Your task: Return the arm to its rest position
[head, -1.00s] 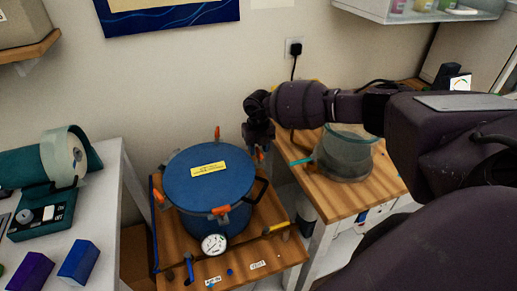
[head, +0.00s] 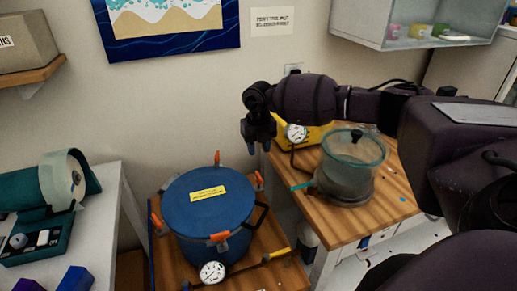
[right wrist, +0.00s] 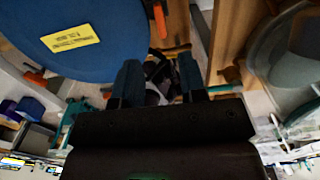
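My right arm reaches in from the right side of the head view. Its gripper (head: 261,149) hangs fingers-down near the wall, above and to the right of the blue pot. In the right wrist view its two fingers (right wrist: 160,82) stand apart, and I see nothing held between them. The blue pot (head: 208,200) with a yellow label and orange clamps has its lid on; its lid also shows in the right wrist view (right wrist: 75,35). My left gripper is not in view.
A clear vessel with a teal rim (head: 350,165) stands on the right wooden table, below my forearm. A yellow device with a gauge (head: 295,132) is behind it. A pressure gauge (head: 212,272) is at the pot's front. A teal machine (head: 45,205) is on the left white table.

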